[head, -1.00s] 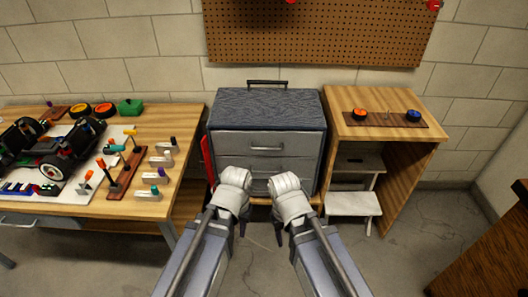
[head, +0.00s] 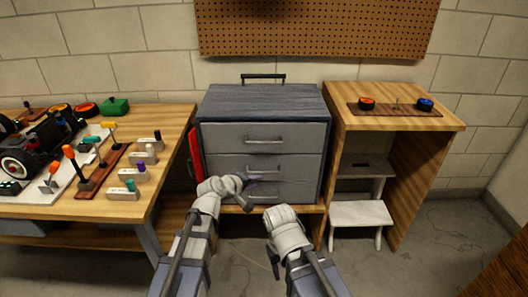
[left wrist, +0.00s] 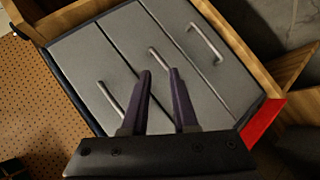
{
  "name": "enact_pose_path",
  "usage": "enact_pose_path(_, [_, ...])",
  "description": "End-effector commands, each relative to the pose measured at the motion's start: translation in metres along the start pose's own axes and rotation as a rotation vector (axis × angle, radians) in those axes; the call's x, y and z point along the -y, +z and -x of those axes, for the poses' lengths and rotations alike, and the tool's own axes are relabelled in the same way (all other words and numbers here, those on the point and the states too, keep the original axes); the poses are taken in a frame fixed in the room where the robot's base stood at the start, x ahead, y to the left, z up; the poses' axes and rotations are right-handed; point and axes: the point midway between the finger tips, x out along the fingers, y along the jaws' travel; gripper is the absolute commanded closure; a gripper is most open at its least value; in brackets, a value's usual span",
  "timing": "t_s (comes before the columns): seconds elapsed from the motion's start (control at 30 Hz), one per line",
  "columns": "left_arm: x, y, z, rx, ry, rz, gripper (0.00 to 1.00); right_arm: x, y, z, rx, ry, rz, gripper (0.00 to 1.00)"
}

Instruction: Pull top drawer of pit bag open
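The pit bag is a grey drawer cabinet (head: 215,160) with a dark ribbed top and a carry handle, standing on a low wooden shelf. Its top drawer (head: 225,137) is flush with the front and has a bar handle (head: 265,140). In the left wrist view the top drawer is leftmost, and its handle (left wrist: 110,97) lies left of the fingers. My left gripper (head: 252,180) is in front of the lower drawers; its purple fingers (left wrist: 160,72) are apart with nothing between them. My right gripper (head: 272,256) hangs low in front of the bag, its fingers mostly hidden.
A workbench (head: 170,130) with a car and tools stands at left. A wooden cabinet (head: 440,120) with a step stool (head: 360,213) stands close at right. A red panel (head: 195,155) sits at the bag's left side. A pegboard (head: 315,30) hangs behind.

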Motion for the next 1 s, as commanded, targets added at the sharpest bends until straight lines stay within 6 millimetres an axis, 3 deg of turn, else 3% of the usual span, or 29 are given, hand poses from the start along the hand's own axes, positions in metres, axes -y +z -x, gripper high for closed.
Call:
enact_pose_path(0.03, [-0.021,-0.014,-0.008,-0.047,0.075,0.090,0.73,0.000,0.000,0.000,0.000,0.000,0.000,0.50])
enact_pose_path(0.1, [-0.044,-0.030,-0.012,-0.106,0.170,0.215,0.73,0.000,0.000,0.000,0.000,0.000,0.000,0.50])
enact_pose_path(0.27, [-0.073,-0.058,-0.012,-0.192,0.310,0.419,0.73,0.000,0.000,0.000,0.000,0.000,0.000,0.50])
enact_pose_path(0.67, [-0.081,-0.069,-0.016,-0.220,0.353,0.489,0.73,0.000,0.000,-0.001,0.000,0.000,0.000,0.50])
enact_pose_path(1.0, [-0.092,-0.081,-0.058,-0.218,0.352,0.486,0.73,0.001,-0.001,-0.010,0.000,0.002,0.000,0.50])
